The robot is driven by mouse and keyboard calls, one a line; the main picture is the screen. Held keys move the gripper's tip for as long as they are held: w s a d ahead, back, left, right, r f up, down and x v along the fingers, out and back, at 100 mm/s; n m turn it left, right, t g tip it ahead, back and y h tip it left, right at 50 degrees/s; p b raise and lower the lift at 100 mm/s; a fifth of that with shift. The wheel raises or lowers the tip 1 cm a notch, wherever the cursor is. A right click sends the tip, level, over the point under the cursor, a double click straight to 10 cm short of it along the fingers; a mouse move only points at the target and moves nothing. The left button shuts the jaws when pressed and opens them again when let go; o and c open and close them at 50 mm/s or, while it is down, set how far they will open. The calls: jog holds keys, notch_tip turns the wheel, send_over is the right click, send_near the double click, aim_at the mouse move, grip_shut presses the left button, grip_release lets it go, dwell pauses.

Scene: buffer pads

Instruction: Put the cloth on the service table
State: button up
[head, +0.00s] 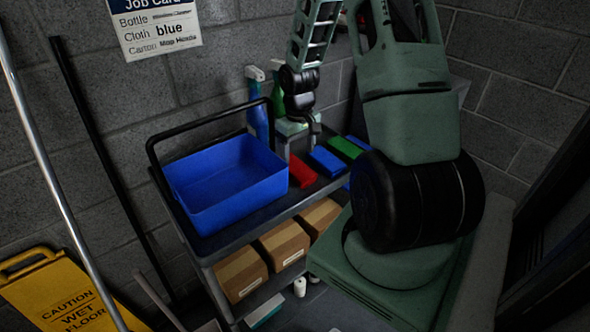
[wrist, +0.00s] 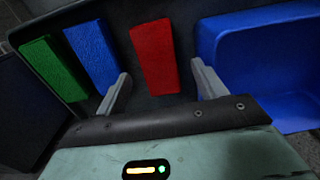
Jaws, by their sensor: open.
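Three folded cloths lie side by side on the cart's top shelf: a red cloth (head: 302,171), a blue cloth (head: 326,160) and a green cloth (head: 345,147). In the wrist view the red cloth (wrist: 153,57) lies ahead between my finger lines, the blue cloth (wrist: 92,54) just left of the left finger, and the green cloth (wrist: 52,74) farther left. My gripper (wrist: 160,88) is open and empty. In the head view my gripper (head: 297,150) is over the shelf behind the red cloth. I cannot identify a separate service table.
A blue tray (head: 205,207) fills the cart's left end. Spray bottles (head: 258,110) stand at the back. Cartons (head: 240,273) sit on the lower shelf. A job card (head: 155,22) reads "Cloth blue". A yellow wet-floor sign (head: 60,292) and poles stand at left.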

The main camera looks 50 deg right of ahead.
aim_at(300, 169)
jog(key=shift+s+d+f+p, duration=0.1)
jog(key=shift+f+p, duration=0.25)
jog(key=shift+f, duration=1.3)
jog(key=shift+d+f+p, duration=0.1)
jog(key=shift+f+p, duration=0.2)
jog(key=shift+f, duration=1.3)
jog(key=c, duration=0.8)
jog(key=shift+c, duration=0.2)
jog(key=shift+r, duration=0.1)
